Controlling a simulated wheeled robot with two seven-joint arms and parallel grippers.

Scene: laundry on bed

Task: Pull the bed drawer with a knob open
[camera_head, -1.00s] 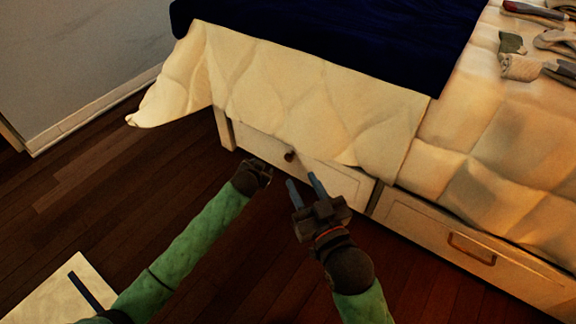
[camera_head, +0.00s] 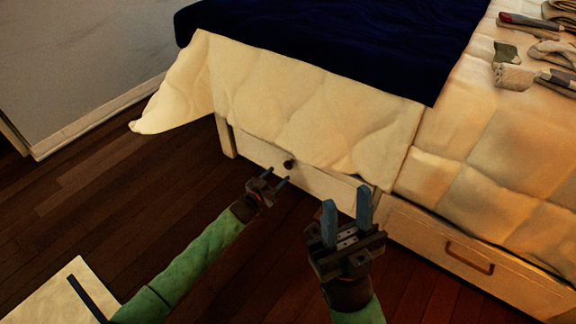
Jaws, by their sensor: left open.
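The bed drawer with a knob (camera_head: 328,185) is a pale front panel under the bed, and it looks shut. Its small dark round knob (camera_head: 289,164) sits near the top edge, just below the hanging quilt. My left gripper (camera_head: 280,178) is open, just below and left of the knob, with its fingers pointing toward the drawer front. I see nothing between its fingers. My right gripper (camera_head: 347,210) is nearer the camera, to the right, in front of the drawer's right end. Its two blue-grey fingers are apart and empty.
A second drawer (camera_head: 510,284) with a bar handle (camera_head: 469,258) is to the right. The cream quilt (camera_head: 300,105) hangs over the top of the knob drawer. Folded laundry (camera_head: 515,75) lies on the bed. Wood floor (camera_head: 110,200) is free at left.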

